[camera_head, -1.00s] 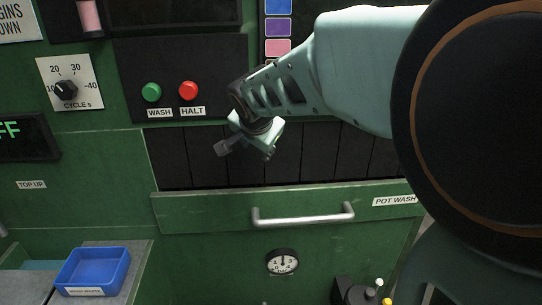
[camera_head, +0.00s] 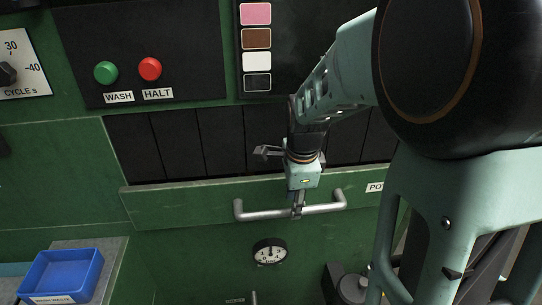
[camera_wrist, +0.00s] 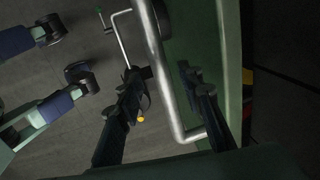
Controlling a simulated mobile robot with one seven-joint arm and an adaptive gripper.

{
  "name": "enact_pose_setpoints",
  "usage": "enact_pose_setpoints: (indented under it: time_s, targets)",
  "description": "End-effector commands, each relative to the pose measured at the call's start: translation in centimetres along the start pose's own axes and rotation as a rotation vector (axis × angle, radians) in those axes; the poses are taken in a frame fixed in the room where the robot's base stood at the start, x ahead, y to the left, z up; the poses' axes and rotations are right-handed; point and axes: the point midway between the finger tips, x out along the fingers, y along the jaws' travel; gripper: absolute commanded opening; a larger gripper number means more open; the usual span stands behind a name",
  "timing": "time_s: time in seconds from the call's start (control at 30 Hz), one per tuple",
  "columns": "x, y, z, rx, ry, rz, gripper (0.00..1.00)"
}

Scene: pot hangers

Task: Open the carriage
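The carriage front is a green panel (camera_head: 165,205) with a silver bar handle (camera_head: 258,214) and a partly hidden label at its right. It sits below a row of dark strips and looks closed. My gripper (camera_head: 298,207) is at the handle, a little right of the bar's middle. In the wrist view the handle (camera_wrist: 178,112) passes between the two fingers of my gripper (camera_wrist: 163,75), with gaps seen on both sides of the bar. The fingers look open and not clamped on it.
Above are a green button (camera_head: 106,72) and a red button (camera_head: 150,68), labelled WASH and HALT. A blue tray (camera_head: 62,275) stands at lower left. Dark items (camera_head: 348,285) lie at lower right.

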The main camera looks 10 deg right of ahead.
Motion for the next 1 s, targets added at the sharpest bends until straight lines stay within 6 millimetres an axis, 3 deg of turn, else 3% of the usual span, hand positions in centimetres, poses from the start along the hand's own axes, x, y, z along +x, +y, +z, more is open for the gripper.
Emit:
enact_pose_setpoints:
  time_s: [0.2, 0.57, 0.87, 1.0]
  targets:
    - [2.5, 0.0, 0.0, 0.001, 0.000, 0.001, 0.34]
    - [2.9, 0.0, 0.0, -0.001, 0.000, -0.001, 0.33]
    - [2.8, 0.0, 0.0, -0.001, 0.000, -0.001, 0.00]
    - [2.8, 0.0, 0.0, -0.001, 0.000, -0.001, 0.00]
